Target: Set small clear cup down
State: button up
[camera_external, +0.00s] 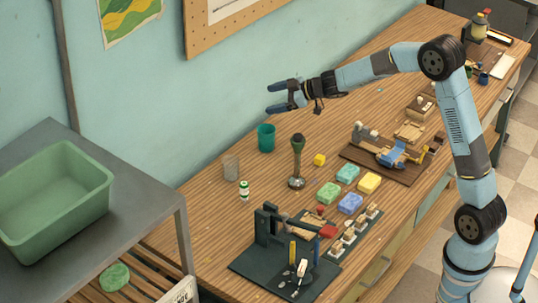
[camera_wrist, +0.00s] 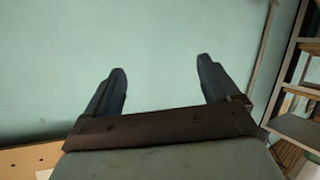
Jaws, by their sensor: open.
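A small clear cup (camera_external: 231,168) stands upright on the wooden bench (camera_external: 210,215), near its left end by the wall. My gripper (camera_external: 268,99) is open and empty, raised above the bench and pointing left toward the wall. It is up and to the right of the cup, well apart from it. In the wrist view my gripper (camera_wrist: 160,80) shows its two dark blue fingers spread wide with only the pale wall between them. The cup does not show in the wrist view.
A teal cup (camera_external: 266,138) stands below my gripper. A small white-and-green bottle (camera_external: 244,190), a metal stand (camera_external: 297,165) and several coloured soap blocks (camera_external: 328,193) are nearby. A dark fixture (camera_external: 270,255) fills the front. A green basin (camera_external: 55,200) sits on the grey shelf at left.

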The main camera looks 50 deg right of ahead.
jog(key=s+d+r+m+h, duration=0.1)
jog(key=s+r+m+h, duration=0.2)
jog(key=s, duration=0.5)
jog(key=s+d+r+m+g+h, duration=0.1)
jog(key=s+d+r+h, duration=0.1)
jog(key=s+r, duration=0.5)
jog(key=s+d+r+m+h, duration=0.1)
jog(key=s+r+m+h, duration=0.15)
jog(key=s, duration=0.55)
jog(key=s+a+f+m+g+y, duration=0.1)
jog(key=s+a+f+g, duration=0.1)
jog(key=s, duration=1.3)
jog(key=s+a+f+m+g, duration=0.1)
jog(key=s+a+f+g, duration=0.1)
jog(key=s, duration=1.4)
jog(key=shift+s+a+f+g+y, duration=0.25)
jog(key=shift+f+g+y, duration=0.1)
jog(key=shift+f+g, duration=0.35)
